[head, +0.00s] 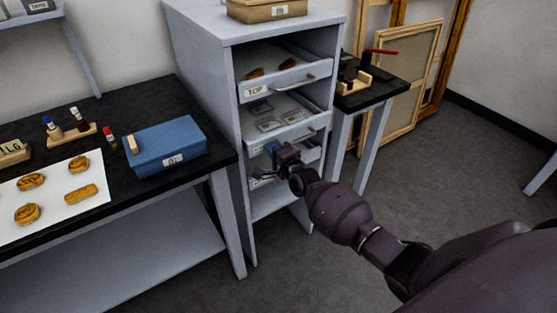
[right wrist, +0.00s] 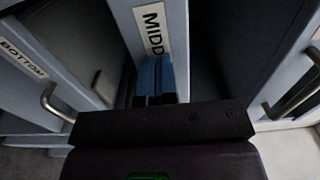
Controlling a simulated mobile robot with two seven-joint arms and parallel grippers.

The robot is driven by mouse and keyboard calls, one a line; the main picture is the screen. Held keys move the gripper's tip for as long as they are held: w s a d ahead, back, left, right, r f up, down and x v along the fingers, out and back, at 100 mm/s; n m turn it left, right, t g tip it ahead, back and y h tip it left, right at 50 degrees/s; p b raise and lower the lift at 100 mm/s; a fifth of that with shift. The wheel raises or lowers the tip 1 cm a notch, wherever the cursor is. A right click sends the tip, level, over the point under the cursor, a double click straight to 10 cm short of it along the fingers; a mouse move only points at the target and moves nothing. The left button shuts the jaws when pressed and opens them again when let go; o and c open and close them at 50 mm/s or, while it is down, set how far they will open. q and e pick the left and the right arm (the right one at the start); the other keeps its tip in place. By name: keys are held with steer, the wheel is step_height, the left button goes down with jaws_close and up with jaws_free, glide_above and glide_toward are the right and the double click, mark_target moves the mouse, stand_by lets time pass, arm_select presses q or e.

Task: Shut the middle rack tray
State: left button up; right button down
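The grey rack (head: 196,75) stands at centre with labelled trays. The middle tray (head: 287,134) has a grey front with a handle and several small flat items inside; it appears pulled out somewhat. In the right wrist view the middle tray's front (right wrist: 125,20) carries a label reading "MIDD", partly cut off. My right gripper (head: 273,148) is at this front, beside the label. Its blue fingertips (right wrist: 155,75) lie together with nothing seen between them; I cannot tell whether they touch the front. My left gripper is not in view.
The top tray (head: 285,79) holds brown pieces. The bottom tray's label (right wrist: 22,58) shows beside the middle front. A black table (head: 110,112) with a blue box (head: 165,146) stands left. A small table (head: 366,98) and frames (head: 412,80) stand right.

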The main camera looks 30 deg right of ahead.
steer(key=w+b, duration=0.1)
steer(key=w, duration=0.1)
steer(key=shift+w+f, duration=0.15)
steer(key=shift+w, duration=0.2)
steer(key=shift+r, duration=0.3)
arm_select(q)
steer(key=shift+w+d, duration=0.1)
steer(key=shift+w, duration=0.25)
arm_select(e)
steer(key=shift+w+r, duration=0.1)
steer(key=shift+r, duration=0.05)
